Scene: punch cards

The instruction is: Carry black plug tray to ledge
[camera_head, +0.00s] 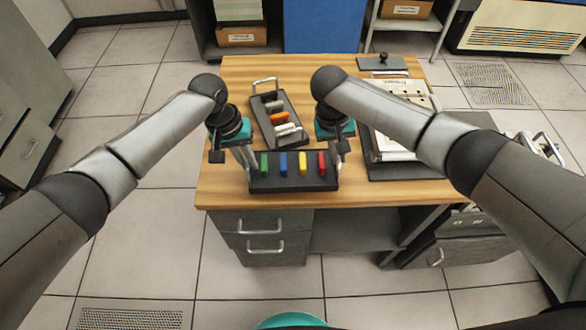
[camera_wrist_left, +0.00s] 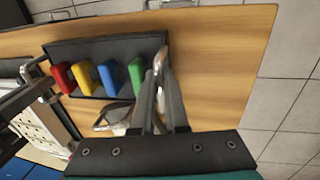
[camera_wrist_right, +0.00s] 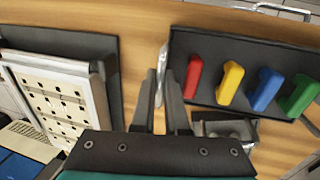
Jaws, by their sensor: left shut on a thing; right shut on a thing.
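The black plug tray (camera_head: 293,186) is at the front of the wooden desk, holding upright green, blue, yellow and red plugs in a row. It also shows in the left wrist view (camera_wrist_left: 105,47) and the right wrist view (camera_wrist_right: 235,42). My left gripper (camera_head: 247,165) is shut on the tray's left end handle. My right gripper (camera_head: 338,158) is shut on its right end handle. The tray looks level; whether it touches the desk I cannot tell. I cannot pick out which surface is the ledge.
A second dark tray (camera_head: 262,112) with grey, orange and white pieces lies just behind. Punch cards (camera_head: 391,110) lie on a dark board at right. A dark plate with a knob (camera_head: 383,62) is at the back right. Bare wooden desk (camera_head: 226,185) shows at the front left.

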